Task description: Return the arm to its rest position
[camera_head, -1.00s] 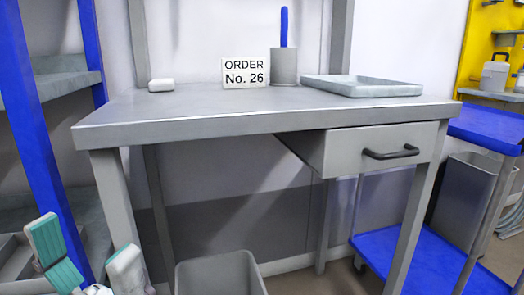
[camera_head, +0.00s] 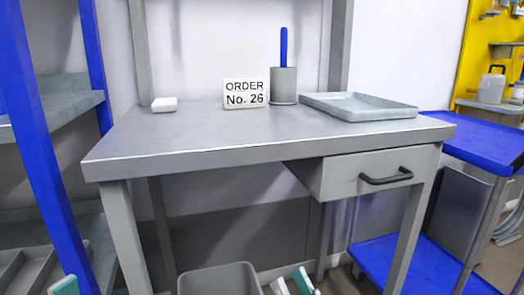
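My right gripper (camera_head: 292,283) shows at the bottom edge, a little right of the grey bin. Its two teal-and-white fingertips stand slightly apart, with nothing seen between them. The rest of it is cut off by the frame. Of my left gripper (camera_head: 65,286), only a teal fingertip shows at the bottom left, near the blue upright. Its other finger and any gap are out of view. Both grippers are low in the picture, below the level of the grey tabletop (camera_head: 215,135).
A bin (camera_head: 220,279) stands below. A blue cart (camera_head: 480,140) is right, shelving (camera_head: 60,100) left.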

